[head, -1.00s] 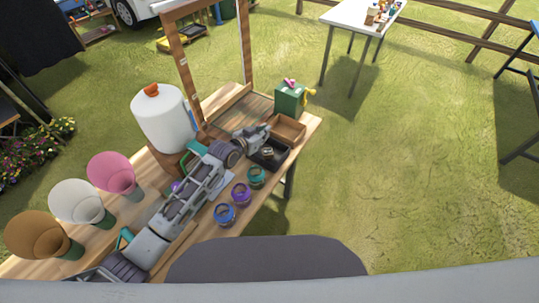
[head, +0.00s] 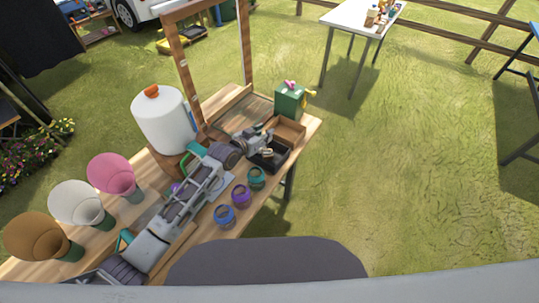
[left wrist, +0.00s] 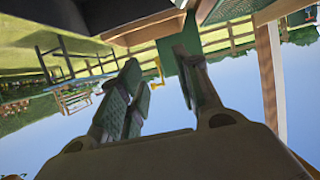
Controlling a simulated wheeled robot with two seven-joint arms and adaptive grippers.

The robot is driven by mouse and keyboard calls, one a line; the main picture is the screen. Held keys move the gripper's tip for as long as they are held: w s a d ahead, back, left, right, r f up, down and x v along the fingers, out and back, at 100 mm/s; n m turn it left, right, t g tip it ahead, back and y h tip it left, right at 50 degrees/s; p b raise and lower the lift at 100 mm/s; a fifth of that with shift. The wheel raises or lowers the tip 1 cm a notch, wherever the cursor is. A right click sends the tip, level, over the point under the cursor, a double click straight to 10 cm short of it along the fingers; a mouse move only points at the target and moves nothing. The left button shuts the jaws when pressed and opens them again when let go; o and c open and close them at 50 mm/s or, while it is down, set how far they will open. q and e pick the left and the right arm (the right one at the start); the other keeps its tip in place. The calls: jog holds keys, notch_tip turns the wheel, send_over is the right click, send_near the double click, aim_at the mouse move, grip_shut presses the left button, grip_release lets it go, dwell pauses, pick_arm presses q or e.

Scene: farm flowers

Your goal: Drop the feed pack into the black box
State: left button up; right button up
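The black box (head: 280,163) is a small dark open tray on the wooden table, near its right end. A small pale round thing (head: 267,153) shows at the black box; I cannot tell whether it is the feed pack. My left gripper (head: 264,138) is at the back left of the black box, partly over it. In the left wrist view its two fingers (left wrist: 160,75) stand apart with nothing between them. I cannot make out a feed pack for certain in either view. My right gripper is not in view.
A brown wooden tray (head: 291,129) is behind the black box, with a green box (head: 290,99) beyond it. Several small jars (head: 241,195) stand along the front edge. A white canister (head: 163,120) and coloured cones (head: 113,173) stand to the left. A wooden frame (head: 180,68) rises at the back.

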pick_arm(q)
jog(key=v, duration=1.1)
jog(key=shift+s+a, duration=0.3)
jog(key=shift+d, duration=0.15)
dwell(1.0)
